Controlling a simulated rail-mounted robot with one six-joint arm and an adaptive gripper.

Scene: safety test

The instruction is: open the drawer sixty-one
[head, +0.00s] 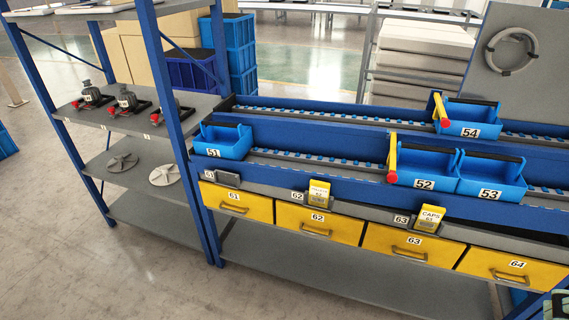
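Drawer sixty-one (253,207) is the leftmost of the yellow drawers in the row under the workbench rails, in the head view. My gripper cannot be made out in this view. A small piece at the bottom right corner may be part of my arm, but it is cut off.
Drawers 62 (318,222), 63 (410,244) and 64 (515,267) sit to its right. Blue bins 51 (222,142), 52 (423,168), 53 (490,176) and 54 (468,118) stand above. A blue post (178,140) rises close to its left. Open floor lies in front.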

